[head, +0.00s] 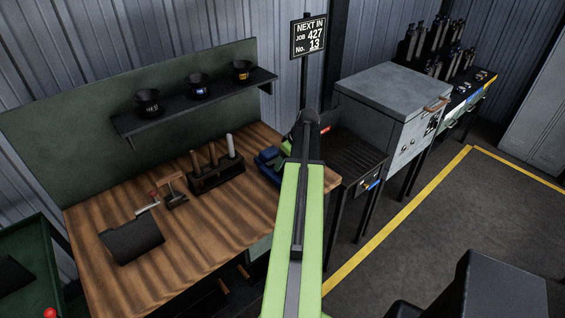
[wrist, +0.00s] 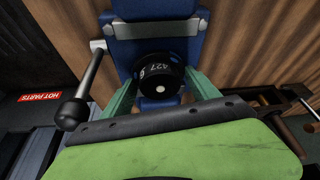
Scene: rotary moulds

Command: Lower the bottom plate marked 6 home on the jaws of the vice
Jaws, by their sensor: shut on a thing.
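The bottom plate (wrist: 160,75) is a round black piece marked 427 and 6 in the wrist view. My gripper (wrist: 162,88) has green fingers on both sides of it and is shut on it. The blue vice (wrist: 152,12) is behind and around the plate in that view, with a pale metal jaw strip (wrist: 125,30) above it. I cannot tell whether the plate touches the jaws. In the head view the vice (head: 269,158) sits at the right end of the wooden bench, partly behind my arm. The plate and fingers are hidden there.
The vice handle (wrist: 82,90) sticks out left of the plate. A red HOT PARTS label (wrist: 40,97) lies beyond it. A shelf (head: 195,108) holds three black cups.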

